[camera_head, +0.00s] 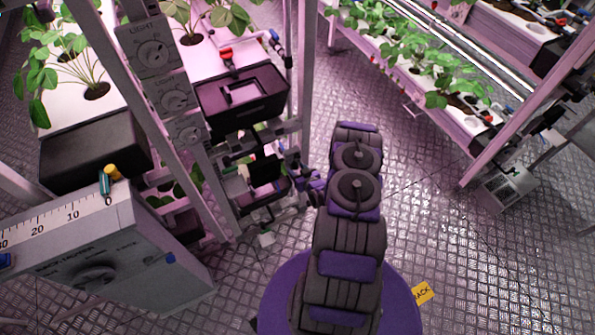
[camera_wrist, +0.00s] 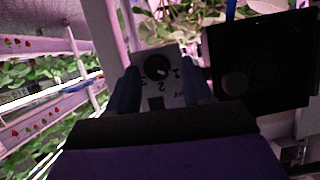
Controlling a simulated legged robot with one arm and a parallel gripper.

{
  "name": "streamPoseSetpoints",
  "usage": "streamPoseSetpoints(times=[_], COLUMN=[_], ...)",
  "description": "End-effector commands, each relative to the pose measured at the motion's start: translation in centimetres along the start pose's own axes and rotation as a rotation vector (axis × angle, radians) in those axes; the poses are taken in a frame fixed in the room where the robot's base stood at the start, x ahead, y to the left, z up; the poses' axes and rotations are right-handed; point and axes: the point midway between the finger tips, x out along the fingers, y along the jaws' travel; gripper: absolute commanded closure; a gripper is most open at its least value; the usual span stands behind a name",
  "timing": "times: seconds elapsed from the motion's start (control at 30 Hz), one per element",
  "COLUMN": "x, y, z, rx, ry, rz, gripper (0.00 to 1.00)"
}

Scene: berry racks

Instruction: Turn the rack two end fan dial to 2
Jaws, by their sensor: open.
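In the wrist view, a black round dial knob (camera_wrist: 156,66) sits on a small pale plate (camera_wrist: 172,88) with printed numerals; a 1 and a 2 can be made out. A small light mark shows on the knob, but I cannot tell surely which numeral it faces. My gripper (camera_wrist: 161,82) is open, its two dark fingers on the left and right of the plate, with the knob between them beyond the tips. I cannot tell whether they touch it. In the head view my arm reaches up to the rack, and the jaws and this dial are not clear there.
A black square fan-like housing (camera_wrist: 255,65) stands right of the dial. In the head view, a rack post carries a LIGHT dial (camera_head: 152,53) with other dials below. A grey box with a scale (camera_head: 110,245) stands at lower left. Open metal floor (camera_head: 490,265) lies to the right.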

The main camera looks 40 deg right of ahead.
Motion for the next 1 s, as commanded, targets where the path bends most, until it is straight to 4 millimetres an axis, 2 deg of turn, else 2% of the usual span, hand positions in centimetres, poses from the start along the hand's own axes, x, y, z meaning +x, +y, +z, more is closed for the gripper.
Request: streamPoseSetpoints(times=[0.27,0.8,1.0], x=[0.20,0.13,0.17], y=[0.13,-0.06,-0.02], z=[-0.01,-0.03,-0.04], rx=[0.001,0.000,0.003], ry=[0.000,0.000,0.000], rz=[0.001,-0.001,-0.003], gripper=[0.49,0.99,1.00])
